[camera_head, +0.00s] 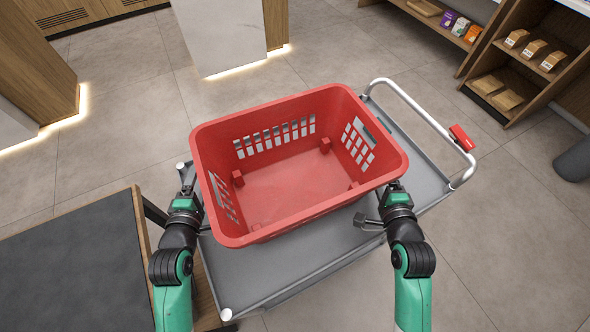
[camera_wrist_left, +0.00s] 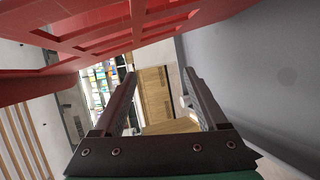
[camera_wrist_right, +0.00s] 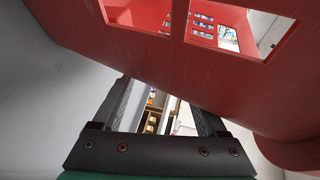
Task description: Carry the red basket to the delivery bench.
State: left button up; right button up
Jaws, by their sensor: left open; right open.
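The red basket (camera_head: 300,185) is empty and upright over the grey deck of a trolley (camera_head: 275,265); it appears to rest on it. My left gripper (camera_head: 187,178) is open beside the basket's left side. In the left wrist view the open fingers (camera_wrist_left: 160,78) are empty, with the basket's slotted wall (camera_wrist_left: 110,45) above them. My right gripper (camera_head: 380,203) is open at the basket's right side. In the right wrist view the open fingers (camera_wrist_right: 160,95) are close to the basket wall (camera_wrist_right: 150,60); contact is unclear. I cannot tell which surface is the delivery bench.
A dark-topped table (camera_head: 70,270) with a wooden edge stands at the lower left, near the trolley. The trolley's metal handle (camera_head: 430,118) is at the right. Wooden shelves (camera_head: 530,60) stand at the upper right. A white pillar (camera_head: 222,35) stands ahead; tiled floor is clear around it.

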pick_arm(q)
jog(key=shift+d+r, duration=0.1)
jog(key=shift+d, duration=0.15)
pick_arm(e)
jog(key=shift+a, duration=0.35)
notch_tip(320, 180, up, 2)
jog(key=shift+r+p, duration=0.1)
jog(key=shift+p, duration=1.05)
pick_arm(q)
notch_tip(320, 180, up, 2)
jog(key=shift+d, duration=0.1)
